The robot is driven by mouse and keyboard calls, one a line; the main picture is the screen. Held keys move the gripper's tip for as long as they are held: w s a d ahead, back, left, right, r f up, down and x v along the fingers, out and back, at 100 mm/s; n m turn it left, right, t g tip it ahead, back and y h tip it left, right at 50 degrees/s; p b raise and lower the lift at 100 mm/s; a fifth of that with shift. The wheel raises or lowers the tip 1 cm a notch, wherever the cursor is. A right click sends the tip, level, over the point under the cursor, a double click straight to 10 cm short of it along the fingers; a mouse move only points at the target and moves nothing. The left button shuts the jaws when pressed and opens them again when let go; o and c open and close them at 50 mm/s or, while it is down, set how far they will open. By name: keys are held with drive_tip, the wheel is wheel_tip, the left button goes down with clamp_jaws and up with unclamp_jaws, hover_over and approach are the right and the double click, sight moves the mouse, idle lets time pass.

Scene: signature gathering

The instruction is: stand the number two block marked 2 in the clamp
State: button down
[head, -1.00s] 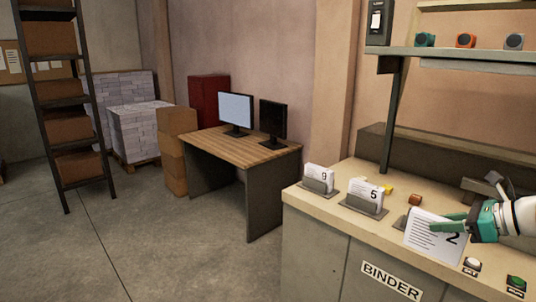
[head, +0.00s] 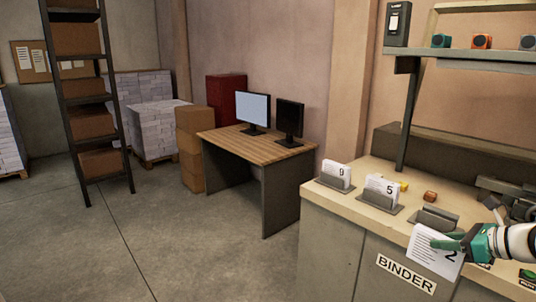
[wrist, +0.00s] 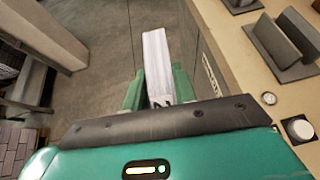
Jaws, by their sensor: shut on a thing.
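The number two block (head: 430,254), white with printed lines and a black 2, is held tilted in front of the bench's front edge. My gripper (head: 452,243), green, is shut on it. In the wrist view the block (wrist: 157,58) shows edge-on between my two green fingers (wrist: 158,92), out over the floor beside the bench. A grey clamp (head: 436,218) stands empty on the bench behind the block; which clamp the wrist view shows I cannot tell. Two other clamps to the left hold a block marked 5 (head: 380,191) and a block marked 9 (head: 337,175).
The bench top (head: 345,200) carries a small yellow item (head: 402,186), a brown item (head: 430,196) and dark machinery (head: 505,192) at right. Round buttons (wrist: 299,128) sit near its front edge. A shelf (head: 470,56) hangs above. Open floor lies left.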

sight(421, 263)
drive_tip(key=shift+m+t+h, duration=0.3)
drive_tip(key=shift+m+h, duration=0.2)
drive_tip(key=shift+m, duration=0.2)
drive_tip(key=w+f, duration=0.1)
drive_tip(key=f, duration=0.2)
drive_tip(key=w+a+f, duration=0.1)
drive_tip(key=f, duration=0.3)
drive_tip(key=w+f, duration=0.2)
drive_tip(key=f, duration=0.1)
drive_tip(key=shift+a+f, duration=0.15)
drive_tip(key=shift+a, duration=0.2)
drive_tip(key=w+a+f+m+t+h, duration=0.1)
drive_tip(key=w+a+f, duration=0.2)
drive_tip(key=a+f, duration=0.45)
drive_tip(key=w+a+f+m+h, duration=0.2)
drive_tip(key=w+a+f, duration=0.15)
drive_tip(key=f, duration=0.75)
drive_tip(key=w+a+m+h, duration=0.1)
drive_tip(key=a+m+h, duration=0.15)
drive_tip(key=a, duration=1.55)
drive_tip(key=s+f, duration=0.4)
drive_tip(key=f, duration=0.2)
drive_tip(key=shift+s+f, duration=0.2)
drive_tip(key=shift+s, duration=0.05)
drive_tip(key=shift+s, duration=0.1)
